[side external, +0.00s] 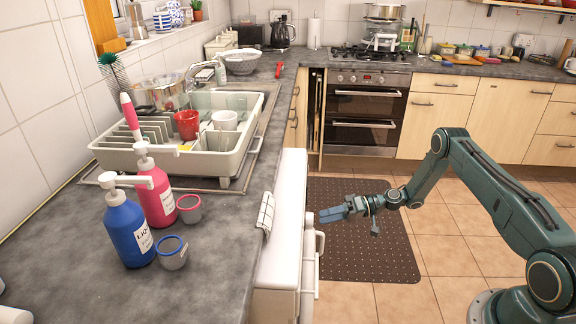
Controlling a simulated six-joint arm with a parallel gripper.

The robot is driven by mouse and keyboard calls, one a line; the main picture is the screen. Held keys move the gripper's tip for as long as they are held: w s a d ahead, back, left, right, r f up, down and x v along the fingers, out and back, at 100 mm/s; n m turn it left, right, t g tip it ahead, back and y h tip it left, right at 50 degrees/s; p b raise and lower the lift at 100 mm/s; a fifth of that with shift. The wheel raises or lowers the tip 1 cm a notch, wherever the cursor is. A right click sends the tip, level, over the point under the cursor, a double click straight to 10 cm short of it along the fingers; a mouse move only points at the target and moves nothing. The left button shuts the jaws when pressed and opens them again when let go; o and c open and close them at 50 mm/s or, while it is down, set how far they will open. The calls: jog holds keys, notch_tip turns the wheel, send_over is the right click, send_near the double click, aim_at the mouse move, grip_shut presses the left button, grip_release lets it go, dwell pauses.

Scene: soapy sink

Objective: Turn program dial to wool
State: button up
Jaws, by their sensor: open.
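A white front-loading appliance (287,225) stands under the counter's edge and is seen almost edge-on. I cannot make out the program dial or any wool marking from this angle. My gripper (325,214) is open and empty, pointing left at the upper part of the appliance's front. It looks a short gap away from the appliance, but the exact distance is hard to tell.
The grey counter (215,270) holds a blue pump bottle (122,228), a pink pump bottle (157,195), two small cups and a dish rack (215,160). A checked cloth (265,212) hangs at the counter edge. A dark mat (365,260) covers clear floor below my gripper.

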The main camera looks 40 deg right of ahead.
aim_at(309, 221)
jog(key=shift+x, duration=1.55)
jog(key=c, duration=1)
